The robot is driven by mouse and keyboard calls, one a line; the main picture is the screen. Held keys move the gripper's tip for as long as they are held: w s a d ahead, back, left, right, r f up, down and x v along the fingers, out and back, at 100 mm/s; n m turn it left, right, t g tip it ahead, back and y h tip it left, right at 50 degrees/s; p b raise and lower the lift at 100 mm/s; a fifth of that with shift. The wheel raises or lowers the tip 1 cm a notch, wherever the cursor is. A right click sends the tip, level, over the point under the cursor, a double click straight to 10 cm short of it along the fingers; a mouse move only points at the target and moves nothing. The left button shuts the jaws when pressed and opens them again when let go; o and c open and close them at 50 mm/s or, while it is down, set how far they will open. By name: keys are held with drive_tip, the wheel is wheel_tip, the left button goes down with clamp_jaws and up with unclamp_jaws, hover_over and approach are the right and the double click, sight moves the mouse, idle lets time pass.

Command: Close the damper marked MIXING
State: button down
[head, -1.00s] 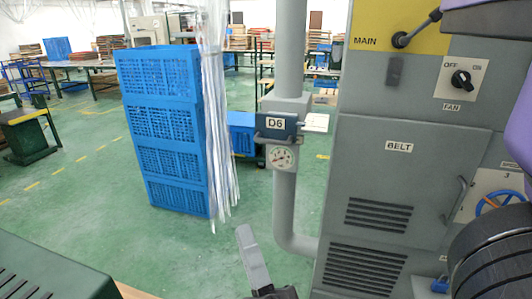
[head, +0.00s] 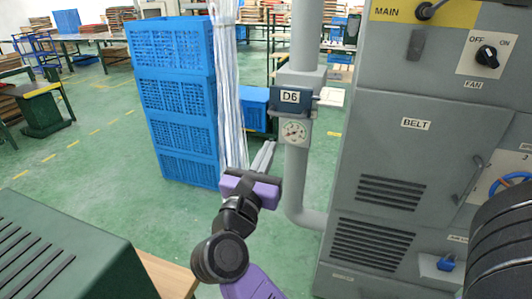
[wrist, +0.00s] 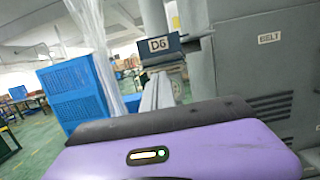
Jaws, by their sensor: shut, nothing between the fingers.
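No label reading MIXING is legible in either view. A damper marked D6 (head: 290,97) sits on a grey vertical pipe (head: 297,170), with a pale tag sticking out to its right and a round gauge (head: 294,132) just below. The D6 plate also shows in the wrist view (wrist: 159,45). My gripper (head: 264,156) is shut and empty, its grey fingers pointing up and away, lower left of the gauge in the head view. In the wrist view its fingers (wrist: 158,92) lie below the D6 plate; I cannot tell the gap in depth.
A grey cabinet (head: 400,160) labelled BELT stands at the right, with a FAN switch (head: 487,57) and a MAIN panel above. Stacked blue crates (head: 175,100) and hanging clear strips (head: 231,100) stand left. A dark green machine (head: 70,250) fills the lower left.

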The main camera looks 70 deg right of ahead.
drive_tip(key=p, duration=0.2)
approach(289, 112)
drive_tip(key=r, duration=0.2)
drive_tip(key=shift+w+d+f, duration=0.1)
drive_tip(key=shift+w+d, duration=0.05)
drive_tip(key=shift+d, duration=0.8)
drive_tip(key=x, duration=0.2)
drive_tip(key=f+x, duration=0.1)
drive_tip(key=x, duration=0.2)
drive_tip(key=p+x, duration=0.1)
drive_tip(key=x, duration=0.2)
drive_tip(key=shift+d+f, duration=0.1)
drive_tip(key=shift+d, duration=0.25)
